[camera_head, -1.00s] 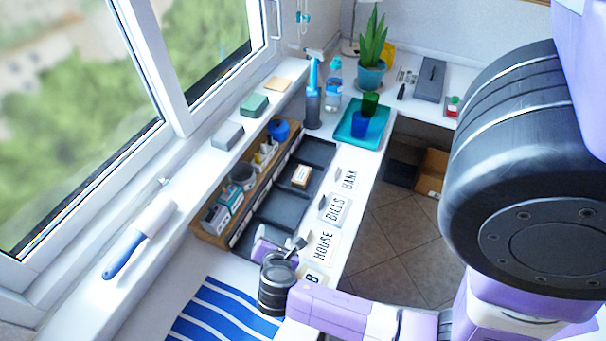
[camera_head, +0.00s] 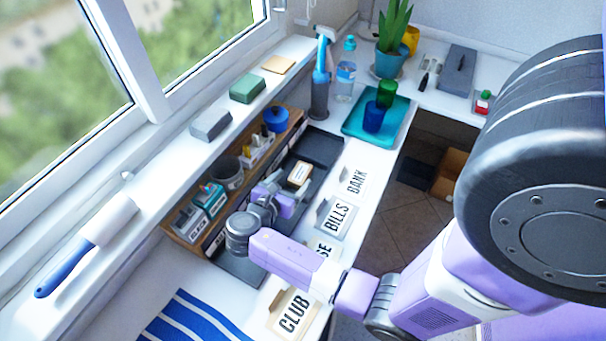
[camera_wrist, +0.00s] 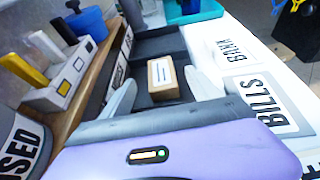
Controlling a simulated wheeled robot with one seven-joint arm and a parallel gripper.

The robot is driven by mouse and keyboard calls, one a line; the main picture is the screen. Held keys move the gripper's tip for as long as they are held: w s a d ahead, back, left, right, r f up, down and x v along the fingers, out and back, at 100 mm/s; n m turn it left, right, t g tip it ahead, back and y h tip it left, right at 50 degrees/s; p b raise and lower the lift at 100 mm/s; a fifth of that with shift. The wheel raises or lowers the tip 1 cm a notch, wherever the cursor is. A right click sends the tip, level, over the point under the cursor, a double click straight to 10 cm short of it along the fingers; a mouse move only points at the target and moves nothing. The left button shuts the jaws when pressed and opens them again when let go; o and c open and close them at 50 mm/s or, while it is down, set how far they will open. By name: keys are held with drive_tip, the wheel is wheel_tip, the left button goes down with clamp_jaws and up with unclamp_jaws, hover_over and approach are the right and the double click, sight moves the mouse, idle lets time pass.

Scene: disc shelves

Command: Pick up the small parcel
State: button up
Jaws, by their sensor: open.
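The small parcel, a light brown box with a white label (camera_head: 299,173), sits in a dark tray compartment. In the wrist view the parcel (camera_wrist: 164,80) lies straight ahead, label side up, between the two pale fingers in the picture. My gripper (camera_head: 284,187) is open and empty, just on the near side of the parcel. In the wrist view my gripper (camera_wrist: 160,88) has one finger to the left and one to the right of the parcel. I cannot tell whether either finger touches it.
A teal tray (camera_head: 352,127) stands beyond.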

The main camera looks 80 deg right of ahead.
sight(302, 170)
drive_tip(key=shift+x, duration=3.55)
drive_tip(key=shift+a, duration=0.1)
drive_tip(key=c, duration=1.5)
drive_tip(key=shift+c, duration=0.2)
